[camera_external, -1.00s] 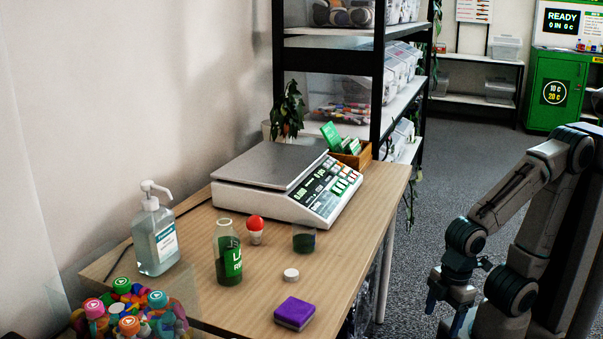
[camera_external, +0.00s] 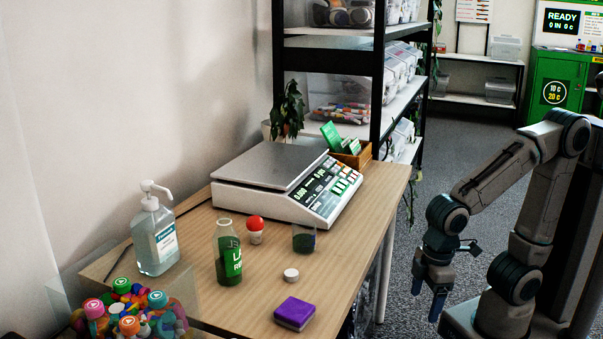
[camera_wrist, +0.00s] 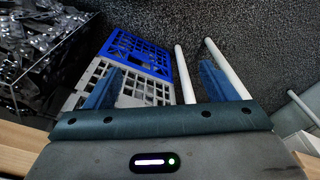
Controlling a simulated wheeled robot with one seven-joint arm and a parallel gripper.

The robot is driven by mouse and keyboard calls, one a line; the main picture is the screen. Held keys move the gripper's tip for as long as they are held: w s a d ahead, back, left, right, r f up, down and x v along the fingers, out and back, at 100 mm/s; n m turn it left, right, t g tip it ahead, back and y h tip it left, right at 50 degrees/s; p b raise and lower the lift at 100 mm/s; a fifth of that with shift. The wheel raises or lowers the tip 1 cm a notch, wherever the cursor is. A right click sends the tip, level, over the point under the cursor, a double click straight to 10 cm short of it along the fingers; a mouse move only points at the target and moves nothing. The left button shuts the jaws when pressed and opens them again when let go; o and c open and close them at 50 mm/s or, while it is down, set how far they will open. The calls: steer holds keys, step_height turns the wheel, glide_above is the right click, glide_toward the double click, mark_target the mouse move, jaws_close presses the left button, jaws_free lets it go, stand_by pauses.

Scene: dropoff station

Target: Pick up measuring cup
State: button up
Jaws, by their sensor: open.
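A small clear cup with dark green contents (camera_external: 304,238) stands upright on the wooden table (camera_external: 355,235), near its right edge in the external view. It looks like the measuring cup. My gripper (camera_external: 428,296) is off the table's right side, over the floor, pointing down and well apart from the cup. In the wrist view my gripper (camera_wrist: 160,88) is open, with two blue fingers spread and nothing between them. The cup does not show in the wrist view.
Near the cup are a labelled green bottle (camera_external: 229,258), a red-topped item (camera_external: 255,228), a white cap (camera_external: 291,275), a purple block (camera_external: 294,313) and a scale (camera_external: 285,182). The wrist view shows a blue crate (camera_wrist: 140,52) and white legs (camera_wrist: 185,75).

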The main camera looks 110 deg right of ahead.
steer(key=w+d+r+m+p, duration=0.7)
steer(key=w+d+r+p, duration=0.2)
steer(key=w+r+p, duration=0.4)
steer(key=m+g+p, duration=0.1)
steer(key=m+p, duration=0.8)
glide_toward(304, 234)
steer(key=d+r, duration=0.1)
steer(key=d, duration=0.2)
steer(key=f, duration=0.7)
steer(key=shift+s+d+f, duration=0.1)
steer(key=shift+s+f, duration=0.1)
steer(key=shift+s, duration=0.15)
steer(key=shift+s+a+f, duration=0.1)
steer(key=shift+a+f, duration=0.05)
steer(key=shift+f, duration=1.2)
steer(key=shift+s+a+f, duration=0.1)
steer(key=shift+f, duration=1.25)
steer(key=c, duration=1.1)
